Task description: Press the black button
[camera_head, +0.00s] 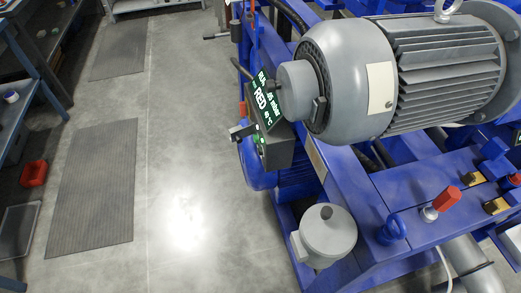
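A grey control box (277,148) is fixed to the left side of the blue machine frame, with small green lights (261,140) on it. I cannot tell which part, if any, is the black button. Neither of my grippers shows in the head view.
A large grey motor (430,72) overhangs the blue frame (375,190) on the right. A red-handled valve (446,199) stands on the frame. Grey floor with dark mats (97,185) lies open at left. A red bin (34,173) is near the left workbench.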

